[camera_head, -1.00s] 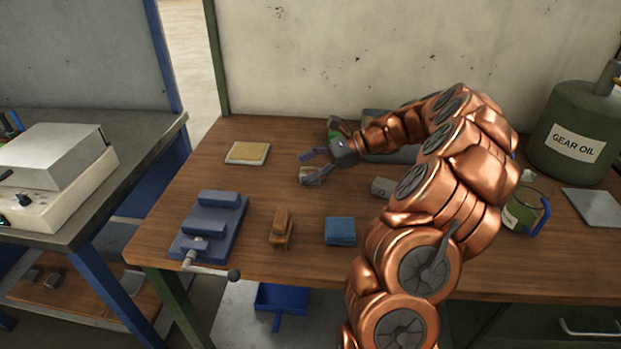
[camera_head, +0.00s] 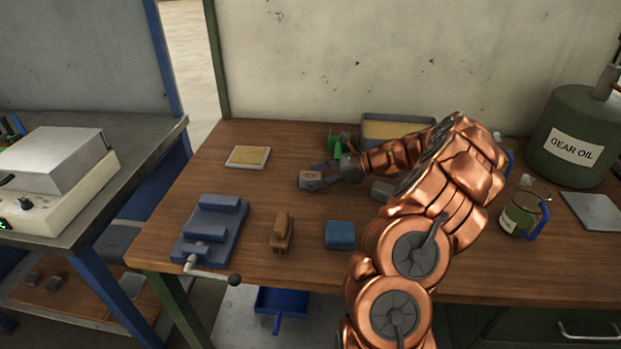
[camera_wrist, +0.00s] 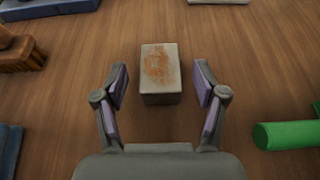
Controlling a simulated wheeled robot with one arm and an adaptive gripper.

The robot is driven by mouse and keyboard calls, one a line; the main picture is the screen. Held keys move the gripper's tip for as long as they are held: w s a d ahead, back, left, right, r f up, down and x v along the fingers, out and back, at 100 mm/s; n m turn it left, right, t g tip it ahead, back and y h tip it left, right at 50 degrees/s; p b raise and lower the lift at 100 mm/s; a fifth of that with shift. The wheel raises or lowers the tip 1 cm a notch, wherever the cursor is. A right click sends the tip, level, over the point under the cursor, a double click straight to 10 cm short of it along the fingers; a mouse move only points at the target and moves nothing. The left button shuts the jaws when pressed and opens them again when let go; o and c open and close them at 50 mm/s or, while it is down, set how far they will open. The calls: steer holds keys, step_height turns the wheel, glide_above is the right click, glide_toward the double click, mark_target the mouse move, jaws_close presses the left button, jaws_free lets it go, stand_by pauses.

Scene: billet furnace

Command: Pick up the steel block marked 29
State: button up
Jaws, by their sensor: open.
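A small grey steel block with rust-orange staining on top (camera_wrist: 160,72) lies on the wooden bench between the tips of my gripper (camera_wrist: 161,85) in the wrist view. No number can be read on it. In the head view the same block (camera_head: 310,178) sits just left of my gripper (camera_head: 322,177). My gripper is open, one finger at each side of the block, with gaps on both sides. Another grey block (camera_head: 382,190) is partly hidden behind my arm; its marking cannot be read.
A green cylinder (camera_wrist: 286,135) lies right of my gripper in the wrist view. A blue vise (camera_head: 210,230), a wooden brush (camera_head: 282,230) and a blue cloth (camera_head: 340,234) are nearer the front. A yellow-topped pad (camera_head: 248,156) lies at back left. A tray (camera_head: 398,127) stands behind my arm.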

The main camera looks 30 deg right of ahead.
steer(key=shift+x, duration=1.05)
steer(key=shift+c, duration=0.3)
jaws_close()
